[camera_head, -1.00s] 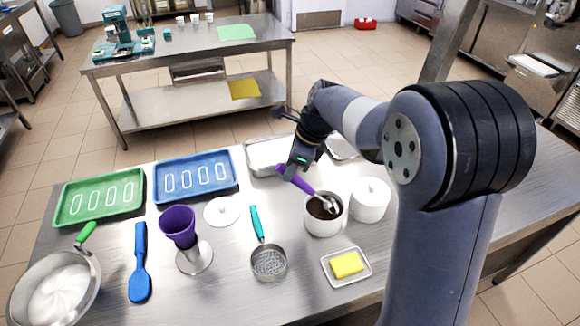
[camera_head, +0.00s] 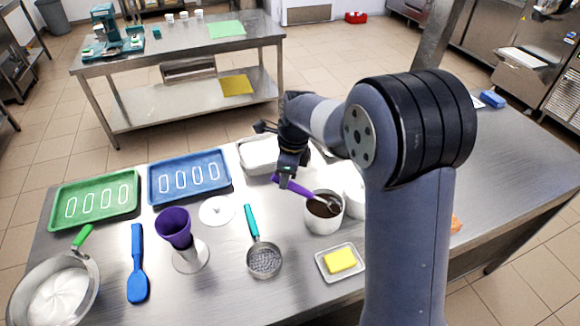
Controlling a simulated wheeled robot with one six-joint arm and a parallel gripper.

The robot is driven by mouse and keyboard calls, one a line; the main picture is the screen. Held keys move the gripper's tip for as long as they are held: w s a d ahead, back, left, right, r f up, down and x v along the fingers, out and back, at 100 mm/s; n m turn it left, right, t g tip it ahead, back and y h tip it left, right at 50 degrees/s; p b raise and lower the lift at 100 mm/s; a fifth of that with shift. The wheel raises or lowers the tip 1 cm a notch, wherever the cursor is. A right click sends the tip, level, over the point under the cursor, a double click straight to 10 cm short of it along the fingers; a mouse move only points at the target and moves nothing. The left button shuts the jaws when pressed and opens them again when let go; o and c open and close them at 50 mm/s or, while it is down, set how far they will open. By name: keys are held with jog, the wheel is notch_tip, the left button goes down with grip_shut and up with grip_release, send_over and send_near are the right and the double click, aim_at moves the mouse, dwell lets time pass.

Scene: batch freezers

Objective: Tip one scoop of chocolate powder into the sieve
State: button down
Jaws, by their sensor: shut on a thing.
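My gripper (camera_head: 284,180) is shut on the purple handle of a scoop (camera_head: 296,188). The scoop's metal end tilts down into the white pot of chocolate powder (camera_head: 322,221), at the mouth of the pot. How much powder the scoop holds is too small to tell. The sieve (camera_head: 264,261), a round metal mesh with a teal handle, lies on the steel table to the left of the pot and nearer the front. No brown powder shows on its mesh.
A butter dish (camera_head: 341,262) stands in front of the pot. A second white pot (camera_head: 354,199) is partly behind my arm. A purple cup on a stand (camera_head: 174,228), a white lid (camera_head: 217,211), a blue spatula (camera_head: 137,265) and a metal bowl (camera_head: 88,272) stand left of the sieve.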

aim_at(273, 174)
jog(key=shift+a+f+h, duration=0.1)
jog(key=shift+a+h, duration=0.2)
jog(key=shift+a+r+p, duration=0.1)
jog(key=shift+r+p, duration=1.1)
jog(key=shift+r, duration=0.05)
jog(key=shift+w+a+r, duration=0.1)
jog(key=shift+a+r, duration=0.05)
jog(key=shift+r, duration=0.6)
jog(key=shift+a+r, duration=0.15)
jog(key=shift+a, duration=0.05)
jog(key=shift+a+f+h, duration=0.2)
jog(key=shift+a+h, duration=0.25)
jog(key=shift+h, duration=0.1)
jog(key=shift+a+f+h, duration=0.15)
jog(key=shift+a+h, duration=0.3)
jog(key=shift+h, duration=0.1)
jog(key=shift+w+a+f+g+h, duration=0.15)
jog(key=shift+a+g+h, duration=0.15)
jog(key=shift+a+h, duration=0.45)
jog(key=shift+d, duration=0.2)
jog(key=shift+d, duration=0.1)
